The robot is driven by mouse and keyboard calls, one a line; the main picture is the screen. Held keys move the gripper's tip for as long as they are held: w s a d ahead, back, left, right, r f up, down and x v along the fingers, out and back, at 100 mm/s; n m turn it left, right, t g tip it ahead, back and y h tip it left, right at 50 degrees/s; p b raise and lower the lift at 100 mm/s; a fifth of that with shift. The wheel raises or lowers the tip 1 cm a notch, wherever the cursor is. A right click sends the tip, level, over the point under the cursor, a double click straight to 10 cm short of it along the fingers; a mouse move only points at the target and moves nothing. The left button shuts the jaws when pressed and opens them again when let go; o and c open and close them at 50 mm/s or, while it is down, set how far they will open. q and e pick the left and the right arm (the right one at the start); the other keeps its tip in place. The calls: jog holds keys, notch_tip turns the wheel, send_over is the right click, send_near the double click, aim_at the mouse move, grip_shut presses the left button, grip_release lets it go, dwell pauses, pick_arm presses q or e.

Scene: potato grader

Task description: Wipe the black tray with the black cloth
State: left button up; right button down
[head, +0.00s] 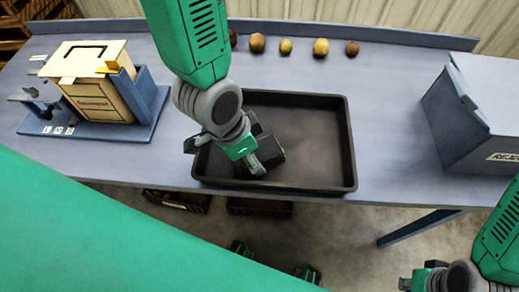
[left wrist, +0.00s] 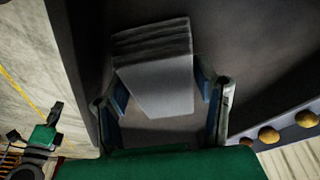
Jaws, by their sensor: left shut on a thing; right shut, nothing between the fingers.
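The black tray (head: 350,150) lies on the blue-grey table near its front edge. My left gripper (head: 252,160) is over the left half of the tray. In the left wrist view my left gripper (left wrist: 165,100) is shut on the black cloth (left wrist: 155,75), a folded, layered piece that looks grey there. The cloth shows only as a dark block (head: 268,150) beside the fingers in the head view. I cannot tell whether it touches the tray floor. My right gripper (head: 412,283) is low at the bottom right, shut and empty, away from the table and partly cut off.
Several potatoes (head: 321,47) stand in a row along the back of the table. A cream box (head: 98,92) in a blue stand is at the left. A blue-grey reject bin (head: 470,115) is at the right. Dark crates (head: 260,207) sit below the table. The tray's right half is clear.

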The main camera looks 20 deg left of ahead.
pick_arm(q)
jog(key=shift+s+a, duration=0.15)
jog(key=shift+a, duration=0.35)
jog(key=shift+s+a, duration=0.15)
jog(key=shift+a, duration=0.6)
jog(key=shift+a+r+p, duration=0.1)
jog(key=shift+p, duration=0.35)
jog(key=shift+w+d+p, duration=0.15)
jog(key=shift+w+d, duration=0.05)
jog(key=shift+d, duration=0.55)
jog(key=shift+w+d+p, duration=0.2)
jog(key=shift+d, duration=0.5)
jog(key=shift+w+d+p, duration=0.15)
jog(key=shift+w+d, duration=0.05)
jog(key=shift+d, duration=0.55)
jog(key=shift+a, duration=0.15)
pick_arm(e)
notch_tip(320, 180, up, 2)
jog(key=shift+a, duration=0.15)
pick_arm(q)
jog(key=shift+a, duration=0.1)
pick_arm(e)
jog(key=shift+a, duration=0.1)
